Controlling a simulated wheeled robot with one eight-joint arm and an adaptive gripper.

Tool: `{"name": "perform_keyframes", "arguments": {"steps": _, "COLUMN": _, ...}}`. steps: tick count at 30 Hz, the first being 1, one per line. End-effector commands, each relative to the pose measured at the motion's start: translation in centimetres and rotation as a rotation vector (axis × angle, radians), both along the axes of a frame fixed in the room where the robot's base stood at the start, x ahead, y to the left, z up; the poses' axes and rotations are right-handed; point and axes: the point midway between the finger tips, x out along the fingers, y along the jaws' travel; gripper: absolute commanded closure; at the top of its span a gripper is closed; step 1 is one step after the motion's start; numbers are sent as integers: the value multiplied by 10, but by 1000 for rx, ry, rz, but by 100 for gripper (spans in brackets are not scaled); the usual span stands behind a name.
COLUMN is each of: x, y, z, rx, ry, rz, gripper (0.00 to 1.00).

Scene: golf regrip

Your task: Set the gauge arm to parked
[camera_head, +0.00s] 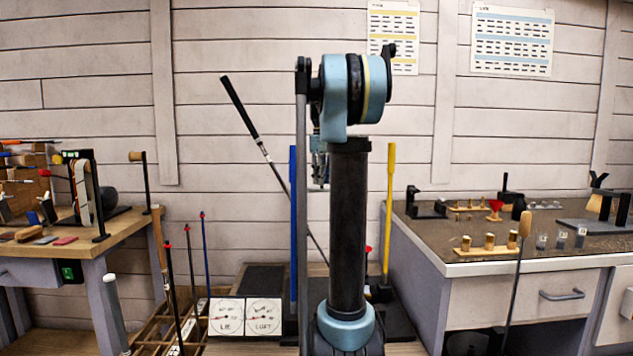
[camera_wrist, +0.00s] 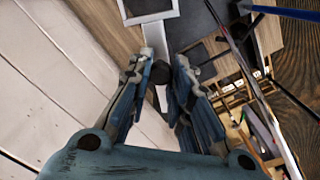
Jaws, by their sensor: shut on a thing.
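In the wrist view, my gripper (camera_wrist: 164,62) has its two fingers on either side of a pale metal bar with a dark round knob (camera_wrist: 160,73). The bar appears to be the gauge arm (camera_wrist: 155,36), and it runs up to a pale rectangular frame (camera_wrist: 150,12). Two white dials, marked LIE (camera_head: 227,317) and LOFT (camera_head: 263,317), face forward at the low bench. The gauge arm's set position cannot be read.
A golf club (camera_head: 258,140) leans just left of my arm. A blue post (camera_head: 293,220) and a yellow lever (camera_head: 389,210) stand close on either side. Cluttered benches flank the middle, left (camera_head: 120,240) and right (camera_head: 500,264). Red-tipped shafts (camera_head: 188,265) stand at lower left.

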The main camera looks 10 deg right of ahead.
Motion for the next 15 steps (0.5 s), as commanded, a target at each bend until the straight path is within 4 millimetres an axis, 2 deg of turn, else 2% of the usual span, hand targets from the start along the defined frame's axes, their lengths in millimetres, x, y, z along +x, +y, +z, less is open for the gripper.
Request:
{"name": "perform_keyframes", "arguments": {"steps": 6, "x": 15, "y": -7, "z": 0, "rx": 2, "ry": -1, "rz": 180, "gripper": 100}}
{"name": "perform_keyframes", "arguments": {"steps": 15, "x": 28, "y": -11, "z": 0, "rx": 1, "ry": 0, "rz": 348, "gripper": 100}}
